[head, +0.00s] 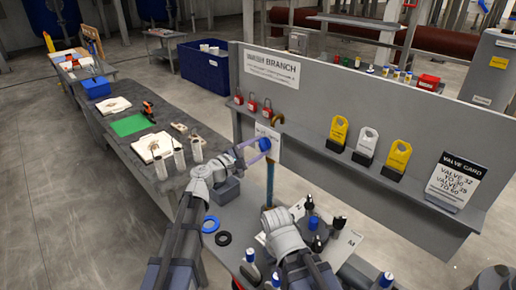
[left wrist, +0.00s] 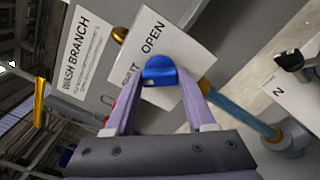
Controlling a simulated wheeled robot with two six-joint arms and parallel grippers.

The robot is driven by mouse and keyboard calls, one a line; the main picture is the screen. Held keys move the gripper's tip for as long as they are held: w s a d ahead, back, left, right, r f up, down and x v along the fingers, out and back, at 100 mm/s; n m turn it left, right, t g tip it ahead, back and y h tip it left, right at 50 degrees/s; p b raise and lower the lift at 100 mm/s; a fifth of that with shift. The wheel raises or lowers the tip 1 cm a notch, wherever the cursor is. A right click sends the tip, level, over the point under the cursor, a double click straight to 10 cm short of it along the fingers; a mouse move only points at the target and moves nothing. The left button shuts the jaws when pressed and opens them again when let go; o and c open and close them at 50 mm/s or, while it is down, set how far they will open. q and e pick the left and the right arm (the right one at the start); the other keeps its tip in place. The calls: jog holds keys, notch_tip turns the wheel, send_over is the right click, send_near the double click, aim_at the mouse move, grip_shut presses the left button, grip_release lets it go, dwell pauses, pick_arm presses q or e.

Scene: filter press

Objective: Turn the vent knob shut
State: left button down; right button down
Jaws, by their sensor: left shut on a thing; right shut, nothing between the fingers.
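The blue vent knob (head: 265,144) is on a pipe in front of the grey panel. It also shows in the left wrist view (left wrist: 159,71), between my left fingertips. My left gripper (head: 257,149) is shut on the knob, with its pale purple fingers on either side. A white card (left wrist: 158,48) behind the knob reads OPEN, with a second word partly covered by the knob and finger. My right gripper (head: 268,212) is low in the head view, over the near bench, shut and empty; its fingertips are hard to make out.
A WASH BRANCH sign (head: 272,68) is on the panel (head: 350,105). Red padlocks (head: 252,106), yellow and white tags and a valve card (head: 452,182) line its shelf. A blue ring (head: 210,224) and black ring (head: 224,239) lie on the bench. Several blue-capped bottles stand near my right arm.

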pick_arm(q)
jog(key=shift+n, duration=0.6)
jog(key=shift+s, duration=0.1)
jog(key=shift+c, duration=1.2)
grip_release()
jog(key=shift+a, duration=0.1)
jog(key=v, duration=0.7)
jog(key=shift+s+a, duration=0.25)
jog(key=shift+s, duration=0.05)
